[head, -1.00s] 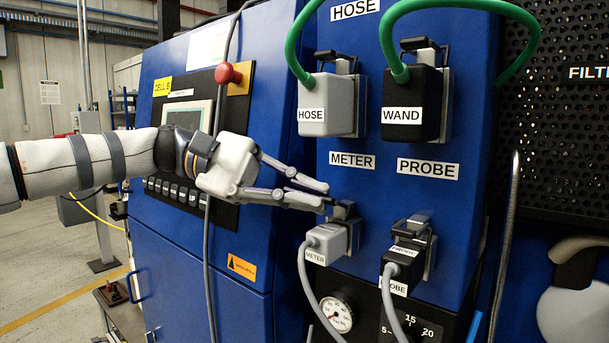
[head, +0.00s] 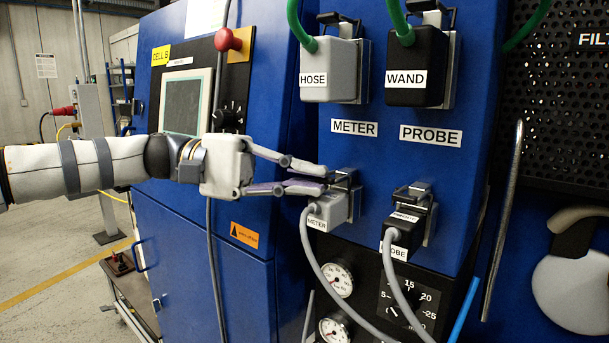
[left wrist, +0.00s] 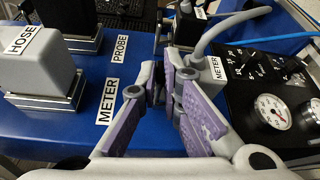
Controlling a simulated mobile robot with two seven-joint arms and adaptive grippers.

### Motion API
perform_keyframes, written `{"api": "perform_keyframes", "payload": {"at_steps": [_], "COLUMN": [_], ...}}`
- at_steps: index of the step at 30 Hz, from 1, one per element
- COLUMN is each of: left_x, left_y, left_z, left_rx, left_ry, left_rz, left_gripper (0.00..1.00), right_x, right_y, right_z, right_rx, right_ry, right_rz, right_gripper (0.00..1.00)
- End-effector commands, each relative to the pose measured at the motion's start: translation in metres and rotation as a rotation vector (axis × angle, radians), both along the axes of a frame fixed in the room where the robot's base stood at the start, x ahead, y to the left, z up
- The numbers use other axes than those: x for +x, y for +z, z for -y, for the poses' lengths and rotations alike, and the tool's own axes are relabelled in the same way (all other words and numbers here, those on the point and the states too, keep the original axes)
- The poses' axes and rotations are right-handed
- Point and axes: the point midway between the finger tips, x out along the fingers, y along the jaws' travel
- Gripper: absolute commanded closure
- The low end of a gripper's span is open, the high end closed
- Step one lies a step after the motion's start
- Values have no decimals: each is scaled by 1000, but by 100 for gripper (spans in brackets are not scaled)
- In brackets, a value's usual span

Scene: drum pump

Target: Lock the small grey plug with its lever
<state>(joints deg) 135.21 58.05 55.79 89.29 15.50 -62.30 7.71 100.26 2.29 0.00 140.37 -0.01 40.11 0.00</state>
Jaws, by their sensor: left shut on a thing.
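The small grey plug (head: 336,208), labelled METER, sits in its socket on the blue panel, with a grey cable running down from it. Its dark lever (head: 345,176) is at the top of the socket. It also shows in the left wrist view (left wrist: 207,75), right of the fingers. My left gripper (head: 325,179) reaches in from the left, with its fingertips at the lever, just above the plug. The fingers are closed on the lever with a small gap between them; the tips partly hide it. In the left wrist view the gripper (left wrist: 166,85) points at the socket. My right gripper is not in view.
The black PROBE plug (head: 401,239) sits just right of the grey plug. The larger HOSE plug (head: 329,76) and WAND plug (head: 415,80) are above, with green hoses. A grey cable (head: 211,230) hangs in front of the cabinet. Gauges (head: 337,279) are below.

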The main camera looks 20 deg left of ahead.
Motion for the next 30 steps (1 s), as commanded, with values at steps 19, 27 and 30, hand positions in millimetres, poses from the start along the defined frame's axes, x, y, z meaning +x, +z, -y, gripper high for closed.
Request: {"api": "perform_keyframes", "payload": {"at_steps": [19, 27, 30], "left_x": [0, 0, -2], "left_y": [-2, 1, 3], "left_z": [0, -35, -55], "left_rx": [4, 2, 1], "left_ry": [-2, 3, 3], "left_rz": [-2, 0, 1], "left_gripper": [73, 73, 73], "right_x": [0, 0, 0], "right_y": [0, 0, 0], "right_z": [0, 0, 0], "right_rx": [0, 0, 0], "right_ry": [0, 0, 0], "right_rz": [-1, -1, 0], "right_gripper": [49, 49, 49]}}
